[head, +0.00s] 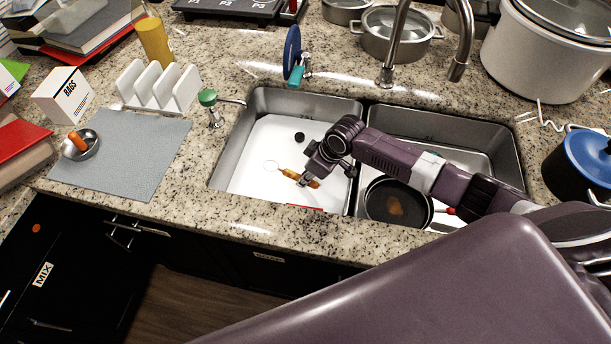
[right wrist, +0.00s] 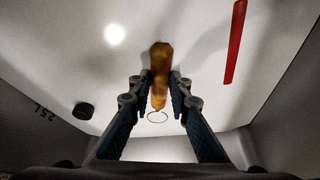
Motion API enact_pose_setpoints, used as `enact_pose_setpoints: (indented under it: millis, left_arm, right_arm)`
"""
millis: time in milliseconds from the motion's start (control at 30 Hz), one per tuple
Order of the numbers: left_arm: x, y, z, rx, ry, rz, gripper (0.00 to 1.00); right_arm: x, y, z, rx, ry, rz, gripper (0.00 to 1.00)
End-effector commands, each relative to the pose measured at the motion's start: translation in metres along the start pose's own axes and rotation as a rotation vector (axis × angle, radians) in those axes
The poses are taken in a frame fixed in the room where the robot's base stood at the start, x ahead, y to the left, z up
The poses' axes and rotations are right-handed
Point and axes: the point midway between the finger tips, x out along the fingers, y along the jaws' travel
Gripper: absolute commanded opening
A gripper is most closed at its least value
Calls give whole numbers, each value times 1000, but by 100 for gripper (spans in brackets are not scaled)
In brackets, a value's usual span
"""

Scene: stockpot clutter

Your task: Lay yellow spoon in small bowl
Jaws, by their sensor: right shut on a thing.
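The yellow spoon (head: 290,174) has an amber handle and a thin pale ring outline at its far end. It is low in the left sink basin. My right gripper (head: 310,178) reaches into this basin and is shut on the handle. In the right wrist view the yellow spoon (right wrist: 160,75) lies between the two fingers of my right gripper (right wrist: 162,95). Whether it touches the basin floor, I cannot tell. A small metal bowl (head: 92,150), probably the small bowl, stands on the grey mat at the left, with an orange piece in it. My left gripper is not in view.
The left basin (head: 245,160) also holds a black round piece (head: 299,136) and a red strip (head: 304,207). A pan (head: 425,215) is in the right basin.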

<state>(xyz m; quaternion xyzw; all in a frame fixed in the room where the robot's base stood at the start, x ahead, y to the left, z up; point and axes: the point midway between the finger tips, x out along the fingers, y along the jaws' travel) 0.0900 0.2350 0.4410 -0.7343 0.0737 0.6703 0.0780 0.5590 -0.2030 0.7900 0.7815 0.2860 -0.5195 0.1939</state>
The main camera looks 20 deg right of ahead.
Motion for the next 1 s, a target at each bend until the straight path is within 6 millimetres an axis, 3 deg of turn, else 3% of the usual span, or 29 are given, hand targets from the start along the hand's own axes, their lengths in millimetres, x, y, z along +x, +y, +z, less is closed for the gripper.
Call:
enact_pose_setpoints:
  millis: [67,100,267,667,1000]
  left_arm:
    - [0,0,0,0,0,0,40]
    - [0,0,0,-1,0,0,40]
    - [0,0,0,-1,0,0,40]
    - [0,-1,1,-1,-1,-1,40]
    - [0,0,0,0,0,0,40]
  right_arm:
    - [0,0,0,0,0,0,0]
    - [0,0,0,0,0,0,22]
    - [0,0,0,0,0,0,38]
    - [-8,0,0,-1,0,0,38]
    - [-66,0,0,-3,1,1,38]
